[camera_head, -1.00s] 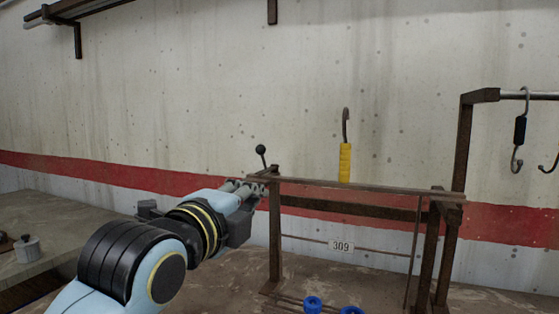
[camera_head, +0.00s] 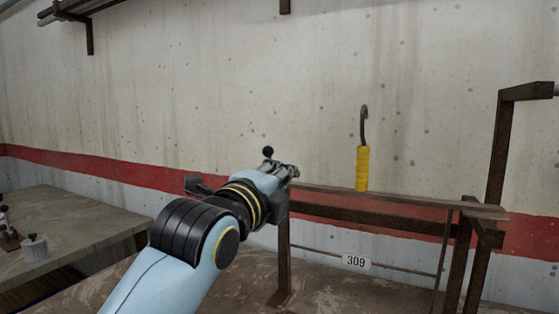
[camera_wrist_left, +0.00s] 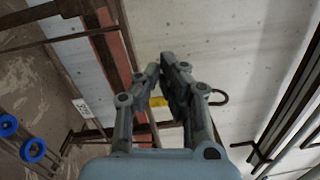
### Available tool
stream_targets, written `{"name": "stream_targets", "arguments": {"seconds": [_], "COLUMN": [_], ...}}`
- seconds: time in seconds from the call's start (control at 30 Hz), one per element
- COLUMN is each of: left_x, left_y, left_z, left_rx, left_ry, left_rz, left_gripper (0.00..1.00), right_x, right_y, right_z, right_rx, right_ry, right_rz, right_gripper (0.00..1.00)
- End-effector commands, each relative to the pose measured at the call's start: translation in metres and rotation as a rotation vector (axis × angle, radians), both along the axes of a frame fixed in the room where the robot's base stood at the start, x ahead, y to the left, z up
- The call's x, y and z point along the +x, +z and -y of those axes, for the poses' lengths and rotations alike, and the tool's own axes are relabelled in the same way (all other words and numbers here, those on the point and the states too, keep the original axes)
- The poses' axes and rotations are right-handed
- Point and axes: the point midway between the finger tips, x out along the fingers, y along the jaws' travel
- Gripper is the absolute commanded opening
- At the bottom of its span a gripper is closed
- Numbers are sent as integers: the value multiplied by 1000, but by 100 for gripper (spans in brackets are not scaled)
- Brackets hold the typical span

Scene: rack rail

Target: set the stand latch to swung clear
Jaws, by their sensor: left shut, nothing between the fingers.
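The stand (camera_head: 283,250) is a rusty brown frame with a top rail and a number plate reading 309 (camera_head: 356,261). The latch shows as a black ball knob (camera_head: 267,151) at the stand's left end. My left gripper (camera_head: 292,170) is at that end, just below and right of the knob in the picture, and covers the lever's stem and pivot. Whether it touches the latch I cannot tell. In the left wrist view the fingers (camera_wrist_left: 160,66) are together and empty; I cannot make out the knob there. My right gripper is not in view.
A yellow-handled hook (camera_head: 362,167) stands upright at the top rail. A workbench (camera_head: 75,225) with a small metal pot (camera_head: 34,247) is at the left. Blue round parts (camera_wrist_left: 32,149) show low in the left wrist view.

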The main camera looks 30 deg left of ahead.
Motion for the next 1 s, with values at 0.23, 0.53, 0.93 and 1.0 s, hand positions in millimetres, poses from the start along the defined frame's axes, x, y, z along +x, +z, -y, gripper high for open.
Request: {"name": "stream_targets", "arguments": {"seconds": [0.23, 0.53, 0.93, 1.0], "left_x": [55, 69, 70, 70], "left_y": [5, 11, 10, 10], "left_z": [-6, -39, -45, -46], "left_rx": [1, 5, 0, 0], "left_ry": [0, 0, -1, -1], "left_rz": [0, -1, -1, -1], "left_gripper": [0, 0, 0, 0], "right_x": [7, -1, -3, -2], "right_y": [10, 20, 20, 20], "right_z": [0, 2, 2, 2], "right_rx": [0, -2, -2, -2], "right_ry": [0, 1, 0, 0], "right_rz": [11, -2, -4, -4], "right_gripper": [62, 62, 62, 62]}}
